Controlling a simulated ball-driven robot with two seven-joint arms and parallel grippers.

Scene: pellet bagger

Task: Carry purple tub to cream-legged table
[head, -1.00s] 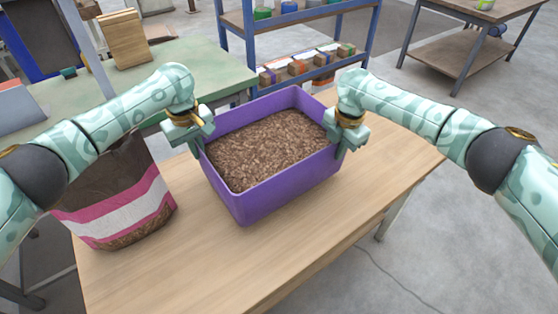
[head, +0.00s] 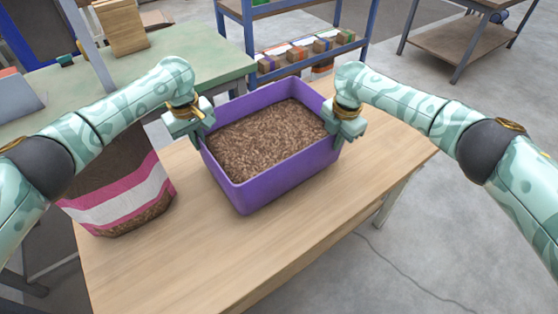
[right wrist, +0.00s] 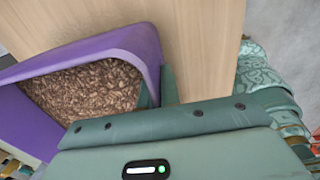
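The purple tub (head: 262,195), filled with brown pellets (head: 265,138), stands upright on a light wooden table (head: 330,225). One visible leg of this table (head: 390,203) is pale. My left gripper (head: 190,124) is at the tub's left wall and appears shut on its rim. My right gripper (head: 346,127) is at the right wall and appears shut on its rim. In the right wrist view, the tub's wall (right wrist: 140,42) runs in between the fingers (right wrist: 160,90). The tub's underside is hidden.
A pellet bag with pink and white bands (head: 117,200) stands left of the tub. A green-topped table (head: 200,58) is behind, with a blue shelf rack (head: 247,45) beyond. A brown-topped table (head: 465,45) stands at the back right. Grey floor (head: 480,240) is open at right.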

